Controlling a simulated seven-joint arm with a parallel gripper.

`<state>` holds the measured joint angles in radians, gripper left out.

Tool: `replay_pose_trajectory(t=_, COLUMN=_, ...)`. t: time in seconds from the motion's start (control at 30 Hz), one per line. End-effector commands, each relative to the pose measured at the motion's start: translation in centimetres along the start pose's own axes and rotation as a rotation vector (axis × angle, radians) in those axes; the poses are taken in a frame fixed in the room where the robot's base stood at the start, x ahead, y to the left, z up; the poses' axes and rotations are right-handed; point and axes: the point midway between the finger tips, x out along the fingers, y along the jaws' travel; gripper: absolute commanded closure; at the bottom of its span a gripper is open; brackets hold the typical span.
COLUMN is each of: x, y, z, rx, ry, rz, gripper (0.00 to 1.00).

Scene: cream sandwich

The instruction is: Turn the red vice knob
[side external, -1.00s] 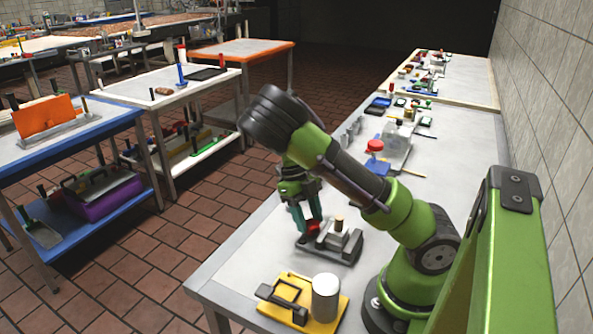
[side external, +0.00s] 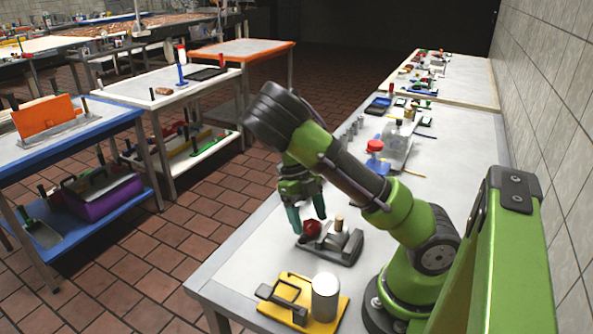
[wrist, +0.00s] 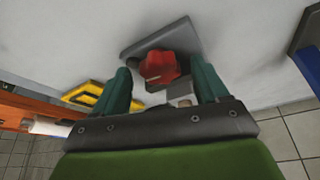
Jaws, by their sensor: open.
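The red vice knob (side external: 312,228) is on the left end of a grey vice (side external: 346,250) on the light bench top. My gripper (side external: 308,222) points down at the knob with its teal fingers spread. In the wrist view the knob (wrist: 160,68) lies between and slightly beyond the two open fingertips (wrist: 162,78), with a visible gap on each side. The grey vice (wrist: 180,38) shows behind it. How far down the fingers reach beside the knob is hard to tell.
A yellow board (side external: 276,308) with a black handle and a grey cylinder (side external: 325,298) stand near the bench's front edge. A red-capped item (side external: 375,147) and a clear box (side external: 398,150) are farther back. The bench left of the vice is clear.

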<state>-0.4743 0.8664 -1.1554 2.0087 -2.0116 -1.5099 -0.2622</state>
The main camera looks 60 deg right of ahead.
Motion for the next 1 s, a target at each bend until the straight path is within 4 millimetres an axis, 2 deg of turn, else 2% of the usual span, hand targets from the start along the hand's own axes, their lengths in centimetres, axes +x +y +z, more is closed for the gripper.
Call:
replay_pose_trajectory(t=0.17, x=-2.1, y=0.0, z=0.1, rx=-0.002, ry=-0.006, rz=0.003, gripper=0.27)
replay_pose_trajectory(t=0.5, x=-10.3, y=0.0, z=0.1, rx=-0.002, ry=-0.007, rz=0.002, gripper=0.27)
replay_pose_trajectory(t=0.7, x=-14.3, y=-0.1, z=0.0, rx=-0.001, ry=-0.005, rz=-0.001, gripper=0.27)
replay_pose_trajectory(t=0.83, x=-15.9, y=-0.1, z=0.0, rx=0.0, ry=-0.003, rz=0.001, gripper=0.27)
replay_pose_trajectory(t=1.0, x=-16.8, y=-0.1, z=0.0, rx=0.001, ry=-0.001, rz=0.0, gripper=0.27)
